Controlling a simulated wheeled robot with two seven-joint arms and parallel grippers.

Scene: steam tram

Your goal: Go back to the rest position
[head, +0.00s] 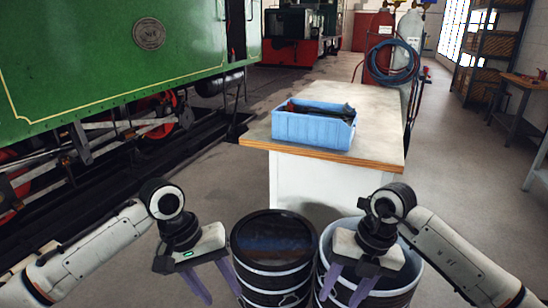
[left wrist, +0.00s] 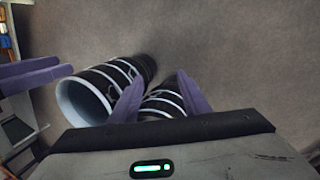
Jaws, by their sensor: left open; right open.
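My left gripper (head: 212,284) is open and empty, with its purple fingers pointing down just left of the dark-lidded drum. My right gripper (head: 346,288) is open, its purple fingers in front of the open drum on the right; I cannot tell whether they touch it. In the left wrist view my left gripper's two purple fingers (left wrist: 155,100) are spread apart with nothing between them but the view of a drum behind. The right gripper's purple fingers also show at the left edge of the left wrist view (left wrist: 30,76).
A black-lidded drum (head: 273,240) and an open drum with pale inside (head: 335,240) stand close in front. Behind them a wooden-topped bench (head: 376,115) bears a blue bin (head: 312,129) with dark items inside. A green steam tram (head: 120,50) is at left; floor is free at right (head: 450,150).

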